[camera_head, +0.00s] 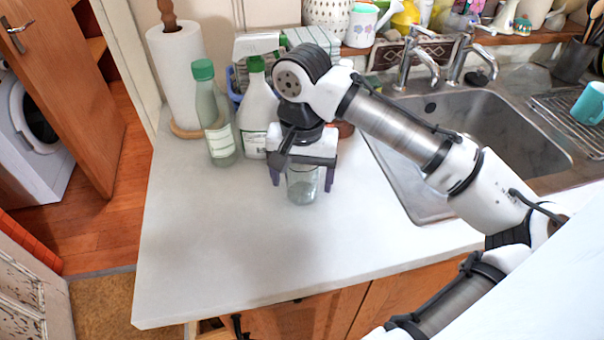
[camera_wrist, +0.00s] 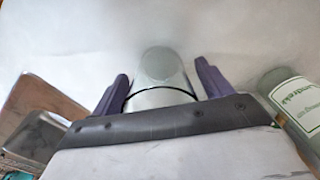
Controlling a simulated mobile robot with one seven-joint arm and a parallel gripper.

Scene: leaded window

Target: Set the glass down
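The clear glass (camera_head: 303,187) is upright at the white countertop (camera_head: 225,250), below my gripper (camera_head: 302,180). It looks to be standing on the counter, though its contact with the surface is hard to make out. In the wrist view the glass (camera_wrist: 160,75) lies between the two purple fingers of my gripper (camera_wrist: 162,72). A gap shows on each side of the glass, so the fingers are open around it and not pressed on it. The upper part of the glass is hidden by the gripper in the head view.
A green-capped bottle (camera_head: 214,118) and a white spray bottle (camera_head: 258,112) stand close behind and left of the glass. A paper towel roll (camera_head: 178,75) is farther back. The metal sink (camera_head: 490,125) lies to the right. The front left counter is clear.

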